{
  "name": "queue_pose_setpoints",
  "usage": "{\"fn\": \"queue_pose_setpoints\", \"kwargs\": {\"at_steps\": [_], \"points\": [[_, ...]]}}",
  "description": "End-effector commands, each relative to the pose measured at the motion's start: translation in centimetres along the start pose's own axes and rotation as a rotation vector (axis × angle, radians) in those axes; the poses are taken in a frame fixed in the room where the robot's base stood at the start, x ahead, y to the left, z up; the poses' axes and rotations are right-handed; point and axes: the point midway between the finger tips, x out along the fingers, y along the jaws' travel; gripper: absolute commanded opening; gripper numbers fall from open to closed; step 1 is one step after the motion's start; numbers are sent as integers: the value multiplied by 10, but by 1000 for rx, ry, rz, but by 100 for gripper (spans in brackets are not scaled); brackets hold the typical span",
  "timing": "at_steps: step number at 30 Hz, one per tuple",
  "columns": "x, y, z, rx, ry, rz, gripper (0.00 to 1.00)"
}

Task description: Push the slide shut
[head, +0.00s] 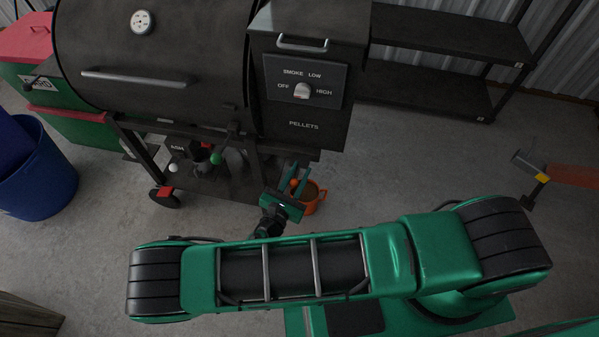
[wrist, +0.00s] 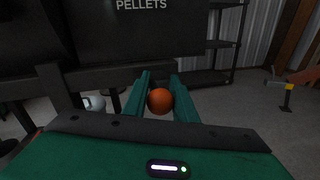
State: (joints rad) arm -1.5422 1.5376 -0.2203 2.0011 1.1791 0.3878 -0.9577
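A black pellet grill (head: 150,50) stands at the back left, with its pellet box (head: 305,100) on the right. An orange ball (head: 294,183), perhaps a knob, shows between the fingers of my gripper (head: 295,178). The wrist view shows the orange ball (wrist: 160,101) between the two green fingers of my gripper (wrist: 161,84), nearly filling the gap. I cannot tell whether the fingers press on it. A green ball (head: 215,159) and a white ball (head: 174,168) are under the grill. I cannot make out which part is the slide, or its position.
An orange bucket (head: 310,198) stands on the floor beside my gripper. The grill's lower frame (wrist: 110,72) is close ahead on the left. A blue tub (head: 38,175) is at the left and dark shelves (head: 440,40) at the back right. The floor at the right is mostly free.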

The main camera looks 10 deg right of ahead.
Motion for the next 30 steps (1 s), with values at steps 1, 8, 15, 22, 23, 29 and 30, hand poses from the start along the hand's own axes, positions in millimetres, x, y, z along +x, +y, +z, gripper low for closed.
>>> {"fn": "queue_pose_setpoints", "kwargs": {"at_steps": [1, 8, 15, 22, 23, 29, 30], "points": [[0, 0, 0, 0, 0, -1, 0], [20, 3, -1, 2, -1, -4, 0], [32, 6, -1, 2, 1, -3, 0], [32, 6, -1, 1, 1, -3, 43], [32, 6, -1, 1, 1, -3, 43], [32, 6, -1, 1, 0, -2, 43], [31, 6, -1, 1, 0, -2, 43]]}}
